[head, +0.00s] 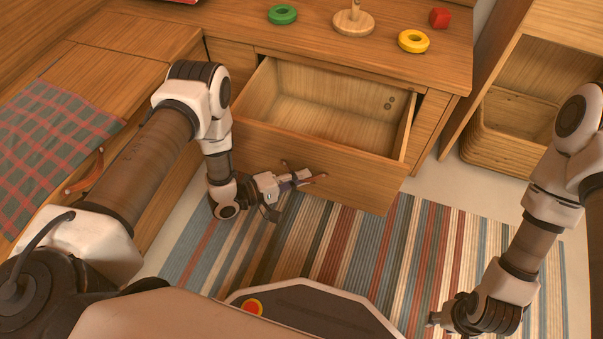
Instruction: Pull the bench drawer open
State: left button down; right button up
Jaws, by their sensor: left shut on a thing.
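A wooden drawer (300,165) in the middle of the bench (345,60) stands pulled well out, and its inside (320,105) is empty. My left gripper (292,183) is at the drawer's front face, shut on a brown leather pull (318,178). Most of the pull is hidden by the fingers; its ends show beside them. My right gripper (436,319) hangs low at the right, over the floor and away from the drawer. Its fingers are mostly hidden behind its wrist.
A green ring (282,15), a wooden peg stand (353,22), a yellow ring (413,41) and a red cube (440,18) are on the bench top. A chest with a plaid cloth (55,140) and another leather pull (85,176) is at left. A basket (510,130) sits in the right shelf. A striped rug (350,245) covers the floor.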

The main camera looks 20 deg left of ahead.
pick_arm(q)
jog(key=c, duration=1.2)
grip_release()
jog(key=v, duration=1.2)
